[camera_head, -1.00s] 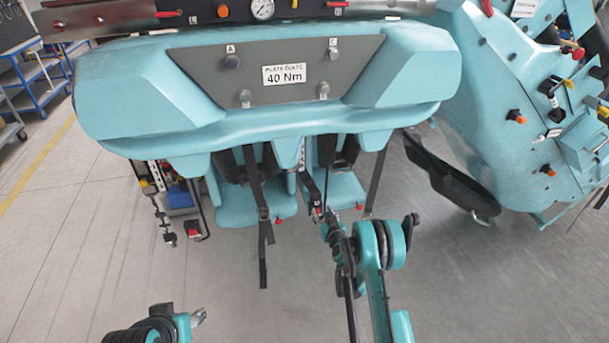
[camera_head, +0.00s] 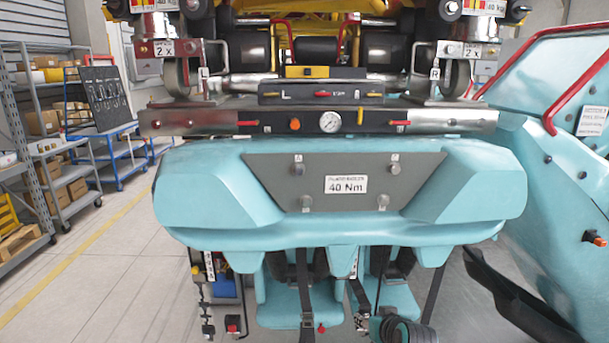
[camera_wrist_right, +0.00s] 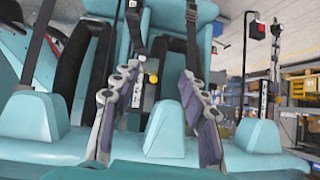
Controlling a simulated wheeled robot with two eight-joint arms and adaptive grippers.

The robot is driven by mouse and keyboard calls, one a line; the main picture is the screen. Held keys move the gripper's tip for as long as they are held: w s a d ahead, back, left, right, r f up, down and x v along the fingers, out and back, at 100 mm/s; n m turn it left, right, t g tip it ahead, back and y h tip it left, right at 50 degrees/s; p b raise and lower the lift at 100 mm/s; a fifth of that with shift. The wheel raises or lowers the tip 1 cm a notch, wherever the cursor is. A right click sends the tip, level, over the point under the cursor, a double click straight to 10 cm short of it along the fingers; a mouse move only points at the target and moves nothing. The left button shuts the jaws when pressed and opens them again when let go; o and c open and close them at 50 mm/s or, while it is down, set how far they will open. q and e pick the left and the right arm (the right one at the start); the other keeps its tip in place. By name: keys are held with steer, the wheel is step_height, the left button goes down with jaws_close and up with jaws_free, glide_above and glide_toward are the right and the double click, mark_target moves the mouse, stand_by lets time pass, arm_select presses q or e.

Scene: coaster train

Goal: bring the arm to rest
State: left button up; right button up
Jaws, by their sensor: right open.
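My right gripper (camera_wrist_right: 157,72) is open in the right wrist view, its two grey, purple-padded fingers apart with nothing held between them. It is in front of the teal seats (camera_wrist_right: 60,120) with their black straps; how far the fingers are from them I cannot tell. In the head view a dark ribbed part of my right arm (camera_head: 405,331) shows at the bottom edge, below the seats (camera_head: 283,300). The rest of that arm is cut off by the frame. My left arm and gripper are not in view.
The teal car front (camera_head: 340,232) with a grey "40 Nm" plate (camera_head: 345,184) fills the middle. A teal body with red rails (camera_head: 560,130) stands at the right. Shelves (camera_head: 45,150) and a blue cart (camera_head: 125,160) stand at the left; the floor (camera_head: 110,260) before them is clear.

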steer(key=s+f+m+g+h, duration=0.1)
steer(key=s+g, duration=0.2)
steer(key=s, duration=2.3)
steer(key=shift+s+d+f, duration=0.15)
steer(key=shift+d+f, duration=0.05)
steer(key=shift+f, duration=0.15)
